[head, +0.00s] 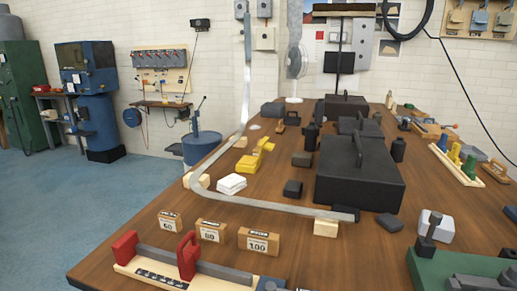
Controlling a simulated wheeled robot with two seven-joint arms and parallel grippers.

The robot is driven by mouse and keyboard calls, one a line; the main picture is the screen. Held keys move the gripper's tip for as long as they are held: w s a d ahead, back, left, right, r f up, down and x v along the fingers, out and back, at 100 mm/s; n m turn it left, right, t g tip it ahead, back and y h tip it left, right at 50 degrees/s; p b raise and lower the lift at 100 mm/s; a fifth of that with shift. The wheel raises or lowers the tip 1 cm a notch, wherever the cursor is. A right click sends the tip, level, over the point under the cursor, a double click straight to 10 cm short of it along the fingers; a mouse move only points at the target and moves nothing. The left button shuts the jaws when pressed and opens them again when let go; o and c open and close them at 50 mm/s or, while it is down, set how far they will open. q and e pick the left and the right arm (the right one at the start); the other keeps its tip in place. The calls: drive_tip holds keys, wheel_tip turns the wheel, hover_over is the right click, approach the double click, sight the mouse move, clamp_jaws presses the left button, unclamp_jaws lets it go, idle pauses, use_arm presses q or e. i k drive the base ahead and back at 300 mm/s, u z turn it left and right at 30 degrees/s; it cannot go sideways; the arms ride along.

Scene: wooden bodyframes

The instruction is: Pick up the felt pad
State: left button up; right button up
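No item is clearly marked as the felt pad. A small dark grey pad-like block (293,188) lies on the wooden table left of a large black box, and a flatter dark piece (390,223) lies to the right of the strip's end. A white folded stack (231,184) lies on the left part of the table. I cannot tell which of these is the felt pad. Neither of my grippers shows in the head view.
A long bent metal strip (270,207) curves across the table (340,260) on wooden blocks. The large black box (358,178) stands at centre right. Green equipment (450,270) is at bottom right.

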sight(255, 151)
drive_tip(key=z, duration=1.7)
drive_tip(key=k, duration=0.7)
drive_tip(key=z, duration=2.25)
drive_tip(key=k, duration=2.75)
drive_tip(key=z, duration=2.4)
drive_tip(key=k, duration=1.45)
